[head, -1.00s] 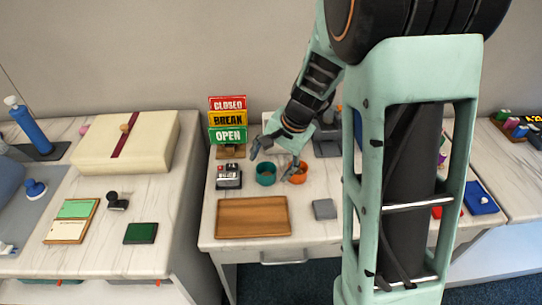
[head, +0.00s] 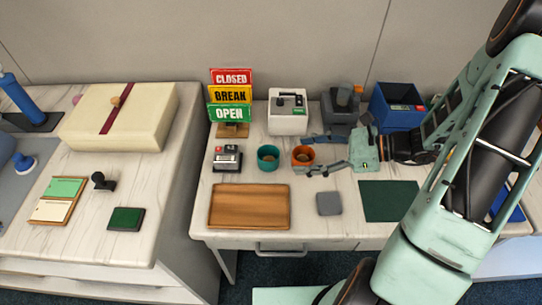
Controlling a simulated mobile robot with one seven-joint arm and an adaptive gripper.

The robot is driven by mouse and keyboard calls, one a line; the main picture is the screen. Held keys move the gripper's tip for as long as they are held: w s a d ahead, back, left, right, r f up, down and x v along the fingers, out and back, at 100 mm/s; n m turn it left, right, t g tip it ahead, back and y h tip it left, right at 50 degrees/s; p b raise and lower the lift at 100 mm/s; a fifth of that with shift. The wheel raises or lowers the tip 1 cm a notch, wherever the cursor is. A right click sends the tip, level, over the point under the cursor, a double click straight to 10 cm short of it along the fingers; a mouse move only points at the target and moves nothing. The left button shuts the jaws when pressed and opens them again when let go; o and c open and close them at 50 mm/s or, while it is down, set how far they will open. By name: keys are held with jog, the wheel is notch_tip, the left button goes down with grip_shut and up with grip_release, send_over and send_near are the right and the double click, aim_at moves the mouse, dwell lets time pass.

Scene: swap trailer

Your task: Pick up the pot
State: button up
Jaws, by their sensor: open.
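An orange pot (head: 302,158) stands upright on the white desk, with something brownish inside. A teal pot (head: 268,157) stands just to its left. My gripper (head: 309,156) comes in from the right, its two fingers spread and pointing left. One finger shows at the orange pot's far side and the other at its near side. I cannot tell whether either finger touches the pot. The jaws are open and hold nothing.
A wooden tray (head: 249,206) and a grey square (head: 329,203) lie in front of the pots. A stamp device (head: 227,158) is at left. Behind stand a sign stack (head: 230,95), a white box (head: 288,112) and a blue bin (head: 397,107). A green mat (head: 389,201) lies at right.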

aim_at(269, 160)
jog(key=x, duration=0.5)
jog(key=shift+w+a, duration=0.1)
jog(key=shift+w+b+x, duration=0.1)
jog(key=shift+b+x, duration=0.15)
jog(key=shift+x, duration=1.15)
jog(key=shift+w+b+x, duration=0.15)
jog(key=shift+b+x, duration=0.1)
jog(key=shift+x, duration=1.15)
jog(key=shift+r, duration=0.25)
jog(key=shift+c, duration=0.4)
jog(key=c, duration=1.2)
